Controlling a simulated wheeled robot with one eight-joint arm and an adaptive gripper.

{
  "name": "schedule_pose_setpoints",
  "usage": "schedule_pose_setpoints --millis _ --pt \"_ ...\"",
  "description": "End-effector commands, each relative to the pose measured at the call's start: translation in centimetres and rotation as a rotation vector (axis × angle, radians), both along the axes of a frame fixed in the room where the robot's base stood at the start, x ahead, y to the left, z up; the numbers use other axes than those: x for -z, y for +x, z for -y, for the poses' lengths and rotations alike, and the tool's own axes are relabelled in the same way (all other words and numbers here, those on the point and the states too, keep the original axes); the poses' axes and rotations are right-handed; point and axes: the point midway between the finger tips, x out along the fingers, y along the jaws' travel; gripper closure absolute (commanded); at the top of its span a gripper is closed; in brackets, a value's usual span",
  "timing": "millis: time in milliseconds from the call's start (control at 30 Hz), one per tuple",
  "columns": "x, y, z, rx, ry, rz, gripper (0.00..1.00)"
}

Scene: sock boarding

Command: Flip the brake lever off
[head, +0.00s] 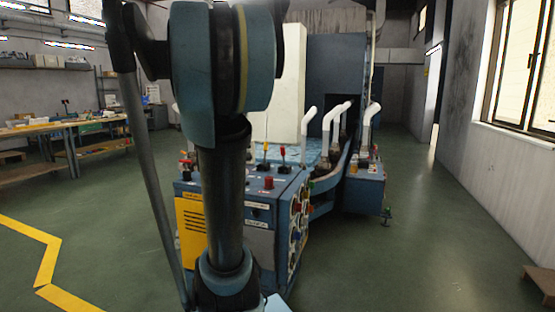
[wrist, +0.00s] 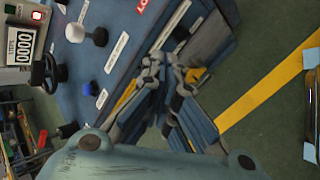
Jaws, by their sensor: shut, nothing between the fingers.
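The blue machine console (head: 222,187) stands ahead of me in the head view, partly hidden by my own arm. Two small levers rise from its top, one with a yellow tip (head: 264,150) and one with a red tip (head: 282,153). I cannot read which is the brake lever. My gripper (wrist: 165,65) shows in the wrist view, shut and empty, beside the edge of a blue panel (wrist: 100,55). It is apart from the panel's white-topped knob (wrist: 98,37) and blue knob (wrist: 88,88). No lever is clearly in the wrist view.
In the wrist view, a black handwheel (wrist: 47,72) and a counter display (wrist: 21,45) are at the left. A workbench (head: 70,130) is at the left.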

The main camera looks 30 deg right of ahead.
Motion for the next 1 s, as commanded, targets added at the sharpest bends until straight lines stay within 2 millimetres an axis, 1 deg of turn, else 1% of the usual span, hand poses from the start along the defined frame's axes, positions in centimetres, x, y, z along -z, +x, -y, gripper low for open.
schedule_pose_setpoints --millis 33,167,200,400,500,600,700,800,1000 --pt "-0.7 1.5 1.8 -0.043 -0.066 -0.022 1.00" --pt "-2.3 4.8 5.9 -0.175 -0.249 -0.103 1.00" --pt "-2.7 5.8 7.2 -0.214 -0.307 -0.131 1.00" --pt "-4.5 10.3 13.5 -0.395 -0.582 -0.299 1.00" --pt "-4.9 11.9 16.1 -0.465 -0.692 -0.383 1.00" --pt "-5.2 13.0 17.9 -0.518 -0.774 -0.450 1.00" --pt "-5.4 13.7 19.1 -0.553 -0.826 -0.494 1.00" --pt "-5.5 14.1 19.6 -0.568 -0.850 -0.517 1.00" --pt "-5.5 14.1 19.7 -0.573 -0.856 -0.521 1.00"
